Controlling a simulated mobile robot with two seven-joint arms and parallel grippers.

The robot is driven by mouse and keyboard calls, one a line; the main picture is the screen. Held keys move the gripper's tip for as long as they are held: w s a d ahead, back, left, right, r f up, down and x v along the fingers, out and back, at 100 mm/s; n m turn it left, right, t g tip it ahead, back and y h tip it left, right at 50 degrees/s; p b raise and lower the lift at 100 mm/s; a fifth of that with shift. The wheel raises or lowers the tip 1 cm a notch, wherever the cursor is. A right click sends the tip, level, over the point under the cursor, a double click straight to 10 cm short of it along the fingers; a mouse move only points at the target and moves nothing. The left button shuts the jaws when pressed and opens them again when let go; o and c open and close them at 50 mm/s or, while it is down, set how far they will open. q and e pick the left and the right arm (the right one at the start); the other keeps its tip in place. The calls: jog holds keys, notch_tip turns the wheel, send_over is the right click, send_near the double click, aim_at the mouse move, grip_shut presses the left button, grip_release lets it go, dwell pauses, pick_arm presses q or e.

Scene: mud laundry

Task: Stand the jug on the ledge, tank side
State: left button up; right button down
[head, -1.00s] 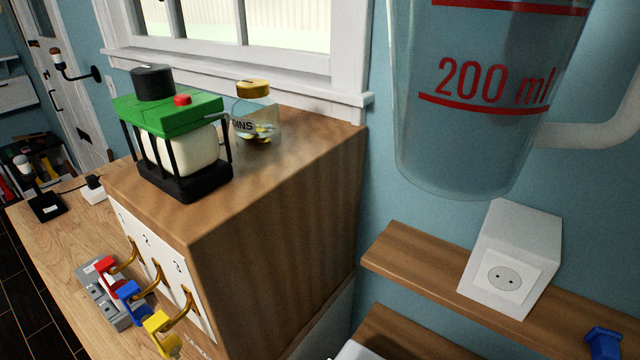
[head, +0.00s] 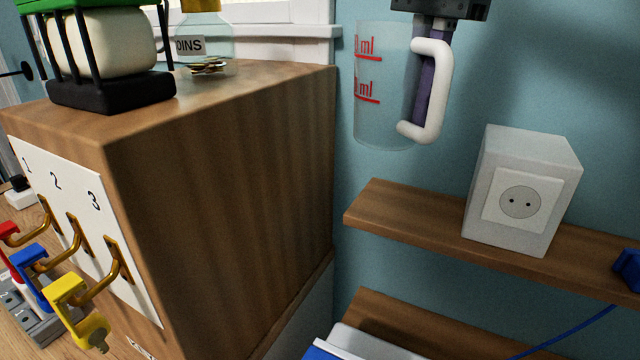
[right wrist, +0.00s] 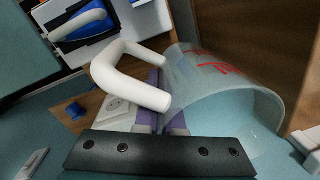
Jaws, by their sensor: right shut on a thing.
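The jug (head: 385,105) is clear plastic with red millilitre marks and a white handle. It hangs upright in the air above the left end of the wooden ledge (head: 405,210), clear of the wood. My right gripper (head: 425,105) comes from above with its purple fingers at the handle, shut on the jug. In the right wrist view the jug (right wrist: 222,85) lies across the right side, its handle crossing in front of my fingers (right wrist: 160,118). A green-topped device with a cream tank (head: 113,45) stands on the cabinet to the left. My left gripper is out of view.
A white socket box (head: 525,190) stands on the ledge right of the jug, with a blue item (head: 628,268) farther right. The ledge's left end is bare. The tall wooden cabinet (head: 220,190) rises just left of it. A coin jar (head: 205,45) stands on top.

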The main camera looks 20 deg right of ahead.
pick_arm(q)
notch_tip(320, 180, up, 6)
jog(key=p, duration=0.5)
pick_arm(e)
jog(key=w+d+r+m, duration=0.2)
jog(key=d+r+m, duration=0.2)
jog(key=d+m, duration=0.4)
jog(key=shift+m+h, duration=0.4)
jog(key=f+b, duration=0.5)
jog(key=f, duration=0.1)
jog(key=f+b, duration=0.6)
jog(key=f, duration=0.1)
jog(key=f+b, duration=0.6)
jog(key=f, duration=0.1)
jog(key=shift+w+a, duration=0.15)
jog(key=shift+a, duration=0.1)
jog(key=shift+f+b, duration=0.35)
jog(key=shift+f, duration=0.05)
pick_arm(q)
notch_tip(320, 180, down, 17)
pick_arm(e)
jog(key=shift+r, duration=0.15)
